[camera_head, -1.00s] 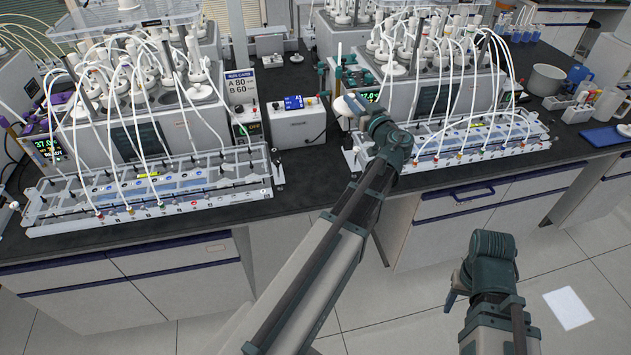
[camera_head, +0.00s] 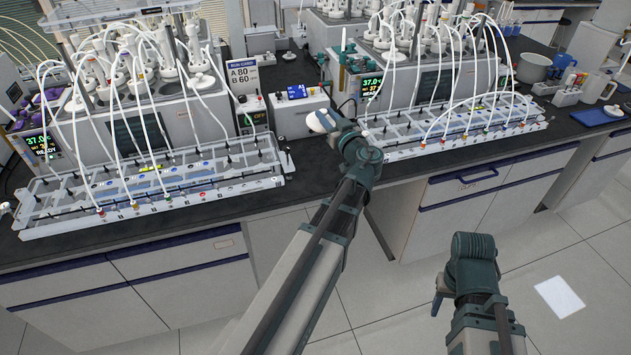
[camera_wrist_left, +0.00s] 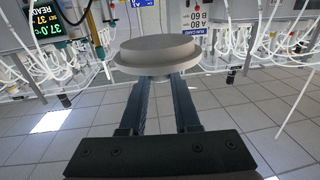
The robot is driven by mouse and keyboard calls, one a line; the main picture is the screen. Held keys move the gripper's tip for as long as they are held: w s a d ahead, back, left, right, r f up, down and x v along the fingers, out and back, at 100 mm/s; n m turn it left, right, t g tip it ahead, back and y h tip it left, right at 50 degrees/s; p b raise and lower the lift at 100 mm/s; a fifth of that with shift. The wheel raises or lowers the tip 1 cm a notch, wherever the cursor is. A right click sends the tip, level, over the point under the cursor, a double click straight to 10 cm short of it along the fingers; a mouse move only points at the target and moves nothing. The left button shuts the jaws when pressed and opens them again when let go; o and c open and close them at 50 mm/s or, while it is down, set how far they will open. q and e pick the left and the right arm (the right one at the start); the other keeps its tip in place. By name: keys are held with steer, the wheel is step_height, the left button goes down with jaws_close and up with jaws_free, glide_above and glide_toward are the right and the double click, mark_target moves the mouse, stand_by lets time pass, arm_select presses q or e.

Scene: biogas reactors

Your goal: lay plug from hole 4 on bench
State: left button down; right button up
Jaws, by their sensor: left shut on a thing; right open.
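The plug (camera_head: 322,121) is a pale, round, flanged disc. My left gripper (camera_head: 335,127) is shut on it, in front of the right end of the white control box, between the two reactor stations. The left wrist view shows the plug (camera_wrist_left: 157,54) across the ends of the two dark fingers (camera_wrist_left: 158,85). The head view does not show whether the plug touches the black bench (camera_head: 215,213). My right gripper (camera_head: 440,293) is low in front of the cabinets, away from the bench; it is open, its fingers mostly hidden. I cannot tell which hole is hole 4.
A clear tubing rack (camera_head: 150,212) stands left of the plug and another rack (camera_head: 455,137) stands right, both with thin white tubes arching over. The control box (camera_head: 298,115) sits behind the plug. A bare bench strip runs along the front edge.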

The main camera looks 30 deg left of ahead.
arm_select(q)
steer(key=s+f+t+b, duration=0.1)
steer(key=s+f+b, duration=0.2)
steer(key=f+b, duration=0.5)
steer(key=s+d+f+m+h+b, duration=0.1)
steer(key=s+f+b, duration=0.3)
steer(key=f+b, duration=0.5)
step_height(320, 180, down, 3)
steer(key=shift+s+d+r+t, duration=0.2)
steer(key=shift+s+t, duration=0.1)
steer(key=shift+t, duration=0.1)
steer(key=shift+w, duration=0.15)
